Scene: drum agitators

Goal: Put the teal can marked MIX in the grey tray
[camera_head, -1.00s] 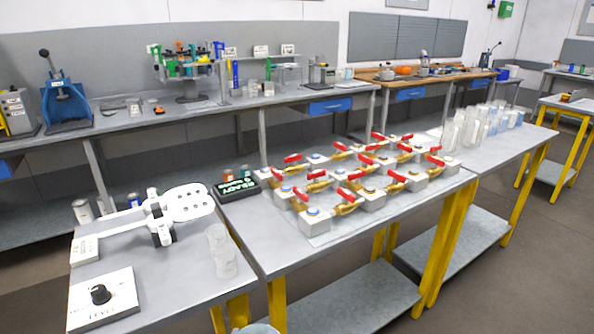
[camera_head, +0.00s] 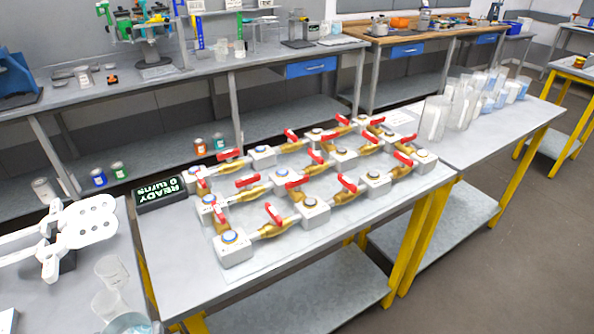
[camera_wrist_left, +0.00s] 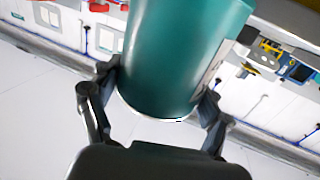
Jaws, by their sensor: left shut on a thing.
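In the left wrist view a teal can (camera_wrist_left: 180,55) fills the space between the fingers of my left gripper (camera_wrist_left: 158,95). The gripper is shut on the can's sides, near its pale lower rim. A pale label edge shows on the can's right side, but no lettering can be read. In the head view neither gripper can be made out. A round grey-teal rim (camera_head: 130,324) is cut off at the bottom edge; I cannot tell what it belongs to. No grey tray can be clearly made out. My right gripper is not in view.
Left are a white holed device (camera_head: 88,222) and clear beakers (camera_head: 110,272). Small cans (camera_head: 99,177) stand behind. Clear vessels (camera_head: 433,120) stand right.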

